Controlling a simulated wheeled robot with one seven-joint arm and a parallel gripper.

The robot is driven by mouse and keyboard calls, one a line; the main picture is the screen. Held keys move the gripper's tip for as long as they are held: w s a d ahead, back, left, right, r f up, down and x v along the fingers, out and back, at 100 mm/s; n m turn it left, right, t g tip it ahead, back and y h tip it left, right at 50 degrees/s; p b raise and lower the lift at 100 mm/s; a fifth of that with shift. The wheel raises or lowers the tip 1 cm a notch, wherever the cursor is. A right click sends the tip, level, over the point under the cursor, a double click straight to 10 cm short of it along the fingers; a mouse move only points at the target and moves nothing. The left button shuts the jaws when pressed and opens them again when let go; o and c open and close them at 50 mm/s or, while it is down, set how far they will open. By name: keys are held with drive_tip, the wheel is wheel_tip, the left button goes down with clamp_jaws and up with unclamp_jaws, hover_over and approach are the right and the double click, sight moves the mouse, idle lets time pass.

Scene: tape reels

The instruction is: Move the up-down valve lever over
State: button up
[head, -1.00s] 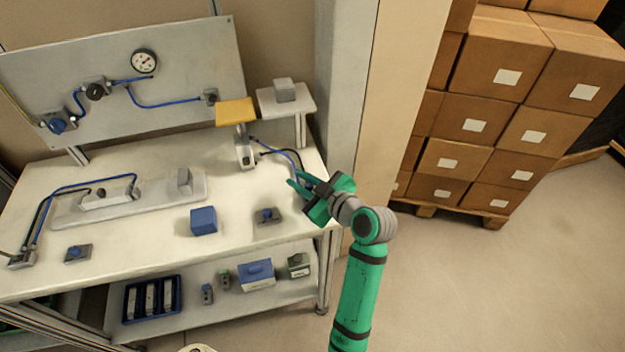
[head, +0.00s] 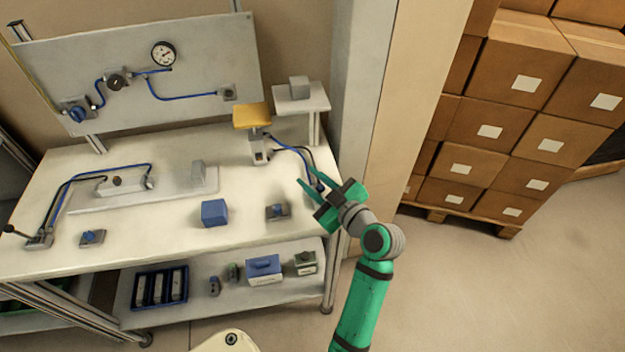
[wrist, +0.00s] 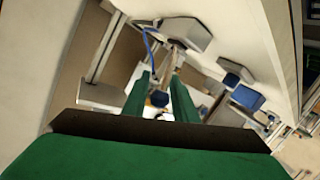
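A hand lever valve (head: 40,239) stands at the left end of the workbench in the head view. Its thin lever ends in a dark knob (head: 10,229) and sticks out to the left, close to the picture's edge. My gripper (head: 312,188) is at the bench's right end, far from this valve and touching nothing that I can see. Its two green fingers stand apart with nothing held between them. The wrist view shows the fingers (wrist: 161,95) apart, with a dark blue round part behind the gap. I cannot identify the lever in the wrist view.
The workbench (head: 180,232) carries a blue block (head: 214,213), small blue-knobbed valves (head: 93,237) and a yellow-topped pedal device (head: 252,116). A gauge panel (head: 200,60) stands behind. Stacked cartons (head: 520,75) are at right. Floor is clear in front of them.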

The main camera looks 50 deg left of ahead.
sight(324, 190)
drive_tip(key=shift+o, duration=0.6)
drive_tip(key=shift+d, duration=0.25)
drive_tip(key=d, duration=0.3)
drive_tip(key=d+r, duration=0.1)
drive_tip(key=d, duration=0.2)
drive_tip(key=d+r, duration=0.1)
drive_tip(key=d, duration=0.3)
drive_tip(key=shift+s+d, duration=0.1)
